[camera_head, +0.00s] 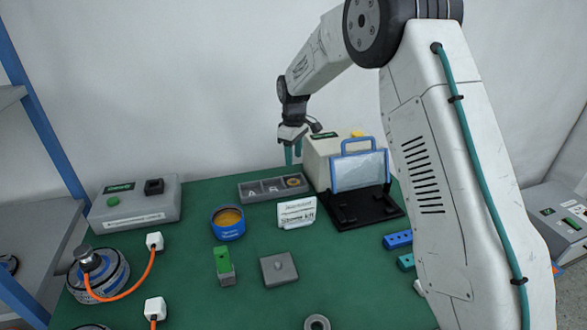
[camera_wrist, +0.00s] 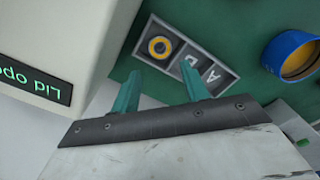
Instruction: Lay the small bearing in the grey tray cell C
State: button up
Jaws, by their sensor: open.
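The grey tray (camera_head: 253,198) lies at the back of the green table, with cells lettered A and B from the left in the head view. A small ring with a yellow band and dark centre, seemingly the small bearing (camera_head: 293,182), lies flat in its right end cell. That cell's letter is not visible. In the wrist view the bearing (camera_wrist: 160,47) sits inside the end cell of the tray (camera_wrist: 205,55). My gripper (camera_head: 293,155) is above the tray's right end, jaws apart and empty. In the wrist view my gripper (camera_wrist: 160,92) shows clear space between its fingers and the bearing.
A cream box (camera_head: 322,158) stands close right of the tray, with a blue-handled clear panel (camera_head: 358,168) before it. A blue cup (camera_head: 228,223) and white sign (camera_head: 297,212) stand in front. A grey ring (camera_head: 317,322) lies at the front edge.

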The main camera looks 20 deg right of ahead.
jog(key=s+d+r+m, duration=0.3)
jog(key=s+r+m, duration=0.1)
jog(key=s+r, duration=1.7)
jog(key=s+f+m, duration=0.2)
jog(key=s, duration=1.1)
jog(key=s+f+m+t, duration=0.1)
jog(key=s+f+m, duration=0.1)
jog(key=s, duration=1.2)
jog(key=shift+s+d+f+m, duration=0.15)
jog(key=shift+d+f+m, duration=0.15)
jog(key=shift+m, duration=0.2)
